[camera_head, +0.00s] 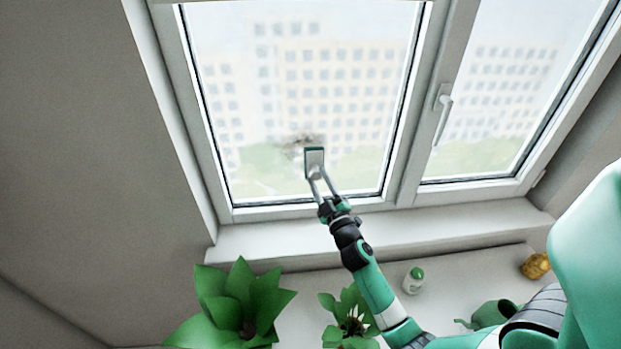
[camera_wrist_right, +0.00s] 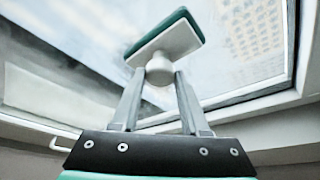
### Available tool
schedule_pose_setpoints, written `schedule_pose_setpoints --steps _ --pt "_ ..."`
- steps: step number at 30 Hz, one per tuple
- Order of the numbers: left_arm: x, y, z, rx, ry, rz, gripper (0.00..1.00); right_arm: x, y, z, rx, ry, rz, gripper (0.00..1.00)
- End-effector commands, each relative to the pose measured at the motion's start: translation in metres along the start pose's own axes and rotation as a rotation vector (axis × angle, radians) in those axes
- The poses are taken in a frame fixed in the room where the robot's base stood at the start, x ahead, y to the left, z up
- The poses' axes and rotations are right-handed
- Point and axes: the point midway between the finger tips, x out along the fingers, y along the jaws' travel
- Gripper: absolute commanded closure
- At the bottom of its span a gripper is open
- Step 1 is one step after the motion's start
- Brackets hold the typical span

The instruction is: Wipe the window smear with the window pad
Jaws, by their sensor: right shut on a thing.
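The window smear (camera_head: 301,141) is a greyish-brown smudge low on the left window pane. The window pad (camera_head: 314,158) is a small rectangular pad just below and right of the smear, covering part of that area. In the right wrist view the pad (camera_wrist_right: 166,40) shows a white backing, a green face turned to the glass and a round white knob. My right gripper (camera_head: 320,178) is shut on the knob, and its fingers also show in the right wrist view (camera_wrist_right: 160,88). I cannot tell whether the pad touches the glass. My left gripper is not in view.
The window frame and a handle (camera_head: 443,112) stand right of the left pane. Below the sill (camera_head: 270,238) are a large green plant (camera_head: 238,300), a smaller plant (camera_head: 350,318), a small white bottle with a green cap (camera_head: 413,280), a green watering can (camera_head: 492,313) and a yellowish object (camera_head: 535,266).

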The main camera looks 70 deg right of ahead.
Motion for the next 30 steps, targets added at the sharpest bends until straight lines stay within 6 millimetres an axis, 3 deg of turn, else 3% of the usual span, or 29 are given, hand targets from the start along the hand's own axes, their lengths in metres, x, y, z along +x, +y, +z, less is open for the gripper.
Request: schedule_pose_setpoints --steps 10,21,30 --pt "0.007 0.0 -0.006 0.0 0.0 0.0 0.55 -0.003 0.01 0.007 -0.001 -0.001 0.0 0.99" --pt "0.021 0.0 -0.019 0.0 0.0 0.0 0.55 -0.009 0.031 0.028 0.0 -0.002 0.001 0.99" --pt "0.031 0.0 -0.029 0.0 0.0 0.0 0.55 -0.006 0.041 0.019 0.0 -0.002 0.001 0.99"
